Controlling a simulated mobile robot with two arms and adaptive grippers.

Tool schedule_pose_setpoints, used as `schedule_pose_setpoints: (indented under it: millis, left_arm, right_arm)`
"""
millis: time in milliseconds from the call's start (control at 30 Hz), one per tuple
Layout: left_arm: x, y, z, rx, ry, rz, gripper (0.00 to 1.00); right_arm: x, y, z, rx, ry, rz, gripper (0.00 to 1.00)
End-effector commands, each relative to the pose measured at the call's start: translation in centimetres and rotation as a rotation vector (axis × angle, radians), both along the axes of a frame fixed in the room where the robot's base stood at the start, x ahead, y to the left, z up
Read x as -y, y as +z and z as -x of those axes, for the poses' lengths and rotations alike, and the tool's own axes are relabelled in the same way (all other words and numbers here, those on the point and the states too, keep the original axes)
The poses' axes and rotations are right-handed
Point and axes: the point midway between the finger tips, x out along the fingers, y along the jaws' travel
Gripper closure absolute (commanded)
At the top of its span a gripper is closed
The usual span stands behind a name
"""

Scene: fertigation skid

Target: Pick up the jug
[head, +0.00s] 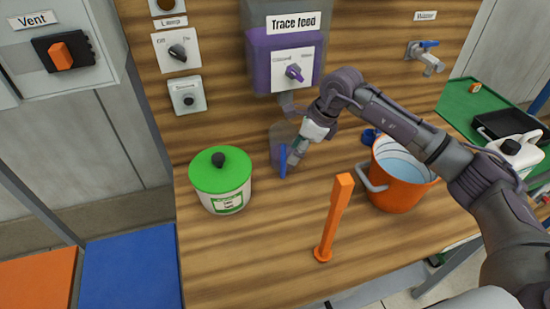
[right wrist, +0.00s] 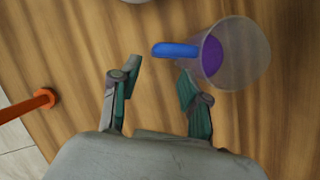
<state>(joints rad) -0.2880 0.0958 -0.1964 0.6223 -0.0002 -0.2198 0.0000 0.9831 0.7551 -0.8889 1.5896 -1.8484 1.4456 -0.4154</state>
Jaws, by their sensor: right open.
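The jug is clear, with a blue handle and purple liquid inside. It stands upright on the wooden counter under the Trace feed dispenser (head: 284,62). In the head view the jug (head: 278,135) is partly hidden behind my right gripper (head: 293,156). In the right wrist view the jug (right wrist: 244,60) is at upper right, its handle pointing left. My right gripper (right wrist: 160,78) is open and empty. The handle lies just beyond its fingertips, roughly across the gap; I cannot tell whether a fingertip touches it. My left gripper is not in view.
A white tub with a green lid (head: 221,163) stands left of the jug. An orange upright post (head: 336,215) stands in front. An orange bucket (head: 396,197) is at right, near my right arm. A green tray (head: 466,105) lies beyond. The counter's front left is clear.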

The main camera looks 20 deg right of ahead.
Motion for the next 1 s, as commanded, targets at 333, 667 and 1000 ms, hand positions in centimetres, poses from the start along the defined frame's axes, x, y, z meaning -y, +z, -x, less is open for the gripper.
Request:
schedule_pose_setpoints:
  millis: [333,667,1000]
  left_arm:
    - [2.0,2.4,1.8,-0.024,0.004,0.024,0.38]
    - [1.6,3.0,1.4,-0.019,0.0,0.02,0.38]
    - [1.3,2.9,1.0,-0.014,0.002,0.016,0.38]
  right_arm:
    - [-2.0,-3.4,-0.5,-0.006,0.002,-0.002,0.54]
    - [-2.9,-6.4,-1.1,-0.002,0.001,-0.001,0.54]
    - [-2.9,-6.3,-1.1,-0.001,0.001,-0.002,0.86]
